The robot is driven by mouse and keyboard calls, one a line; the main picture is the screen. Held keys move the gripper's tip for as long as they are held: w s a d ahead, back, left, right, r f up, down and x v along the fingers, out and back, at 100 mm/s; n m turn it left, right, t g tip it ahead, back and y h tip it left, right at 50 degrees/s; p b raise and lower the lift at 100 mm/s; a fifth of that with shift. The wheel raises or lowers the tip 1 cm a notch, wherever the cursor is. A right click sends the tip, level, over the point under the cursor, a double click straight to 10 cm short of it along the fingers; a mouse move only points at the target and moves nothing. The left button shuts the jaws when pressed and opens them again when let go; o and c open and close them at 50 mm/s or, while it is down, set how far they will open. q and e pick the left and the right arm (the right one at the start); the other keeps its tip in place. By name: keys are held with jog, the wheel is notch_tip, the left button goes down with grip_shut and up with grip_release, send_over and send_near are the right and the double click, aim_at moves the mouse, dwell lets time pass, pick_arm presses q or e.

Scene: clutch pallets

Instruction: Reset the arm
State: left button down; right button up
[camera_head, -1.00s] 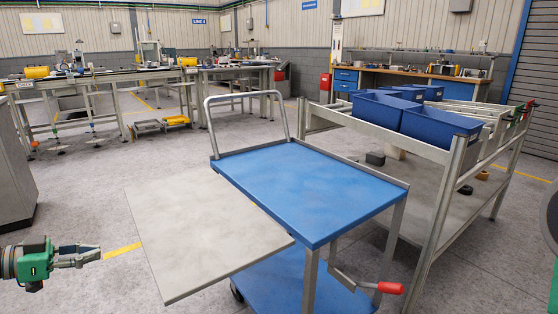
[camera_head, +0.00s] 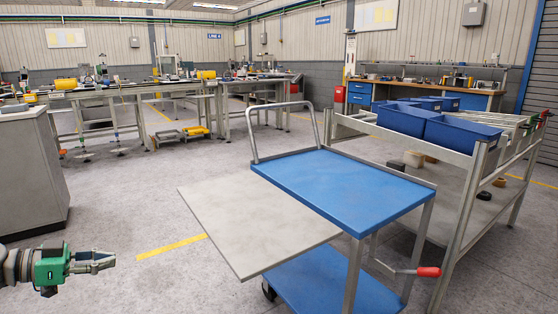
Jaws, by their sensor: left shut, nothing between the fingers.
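My left gripper (camera_head: 108,261) comes in at the lower left of the head view, with a green body and grey fingers. Its fingers are shut with nothing between them. It points right and hangs clear of everything, over the grey floor left of the cart's side board. My right gripper does not show. The blue cart (camera_head: 345,182) stands right of centre with an empty top, and its grey side board (camera_head: 258,222) sticks out toward my left gripper.
A rack (camera_head: 462,200) with several blue bins (camera_head: 460,134) stands right of the cart. The cart has a red-handled lever (camera_head: 428,272). A grey cabinet (camera_head: 30,175) stands at the left. Workbenches line the back. The floor (camera_head: 130,200) between cabinet and cart is free.

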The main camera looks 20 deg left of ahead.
pick_arm(q)
jog(key=w+d+f+n+g+p, duration=0.1)
jog(key=d+f+g, duration=0.1)
jog(key=d, duration=0.5)
jog(key=w+d+f+n+g+p, duration=0.1)
jog(key=w+d+g, duration=0.1)
jog(key=d, duration=0.4)
jog(key=s+d+f+n+g+y+p, duration=0.25)
jog(key=s+d+f, duration=0.3)
jog(key=d, duration=0.35)
jog(key=s+d+f+n+g+y+p, duration=0.1)
jog(key=s+d+f+n+g+y, duration=0.15)
jog(key=s+f, duration=0.65)
jog(key=s+a+g+y+p, duration=0.1)
jog(key=s+a+y+p, duration=0.1)
jog(key=s, duration=0.9)
jog(key=a+y, duration=0.1)
jog(key=y, duration=0.1)
jog(key=shift+s+r+n+y, duration=0.2)
jog(key=shift+n+y, duration=0.1)
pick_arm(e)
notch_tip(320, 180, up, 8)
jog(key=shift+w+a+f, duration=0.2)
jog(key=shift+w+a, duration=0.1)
